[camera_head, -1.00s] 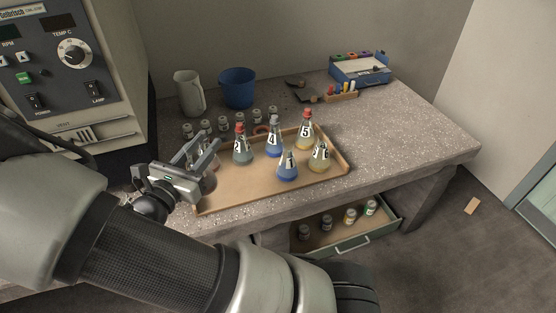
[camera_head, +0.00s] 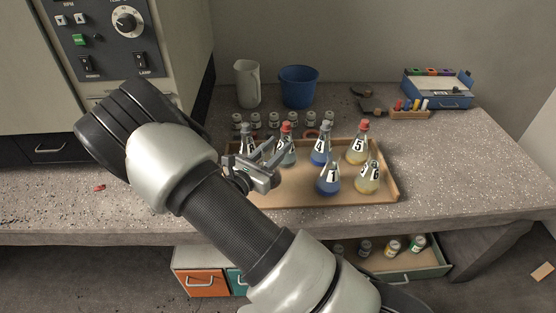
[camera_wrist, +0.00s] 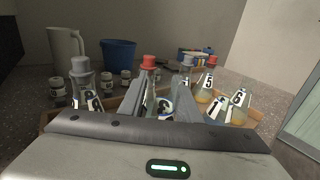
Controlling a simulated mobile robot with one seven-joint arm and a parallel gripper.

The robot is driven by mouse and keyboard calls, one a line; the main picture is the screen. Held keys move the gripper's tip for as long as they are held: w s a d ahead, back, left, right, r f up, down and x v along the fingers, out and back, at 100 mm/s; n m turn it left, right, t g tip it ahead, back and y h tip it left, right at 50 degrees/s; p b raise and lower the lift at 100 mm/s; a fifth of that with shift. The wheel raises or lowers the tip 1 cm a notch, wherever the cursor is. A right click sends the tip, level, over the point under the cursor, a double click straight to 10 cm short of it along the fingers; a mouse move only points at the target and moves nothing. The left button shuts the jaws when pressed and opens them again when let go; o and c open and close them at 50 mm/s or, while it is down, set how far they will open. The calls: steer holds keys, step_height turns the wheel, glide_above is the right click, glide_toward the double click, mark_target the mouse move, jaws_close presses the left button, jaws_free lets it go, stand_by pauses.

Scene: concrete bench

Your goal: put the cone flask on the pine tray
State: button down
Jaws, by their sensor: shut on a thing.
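The pine tray (camera_head: 305,197) lies on the bench and carries several cone flasks with numbered labels. My gripper (camera_head: 283,148) is at the tray's left part, its jaws shut on a cone flask with a red stopper (camera_head: 286,128). In the wrist view this flask's red stopper (camera_wrist: 148,62) rises behind the left finger, and its label shows between the fingers. Its base is hidden, so I cannot tell whether it touches the tray. A grey-stoppered flask (camera_wrist: 82,78) stands left of the fingers. Flasks 4 (camera_head: 321,146), 5 (camera_head: 358,147), 1 (camera_head: 328,178) and 6 (camera_head: 368,178) stand to the right.
Several small jars (camera_head: 274,120) line up behind the tray. A pale jug (camera_head: 247,84) and a blue bucket (camera_head: 298,88) stand at the back. A blue box (camera_head: 437,90) is back right. An open drawer (camera_head: 432,262) lies below the bench. The right bench top is clear.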

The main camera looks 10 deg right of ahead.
steer(key=shift+f+b, duration=0.35)
steer(key=shift+f, duration=1.3)
steer(key=shift+f, duration=0.2)
steer(key=c, duration=1.3)
jaws_free()
steer(key=shift+r, duration=0.3)
steer(key=p+v, duration=0.1)
steer(key=v, duration=1.1)
steer(key=shift+f+p, duration=0.15)
steer(key=shift+p, duration=0.15)
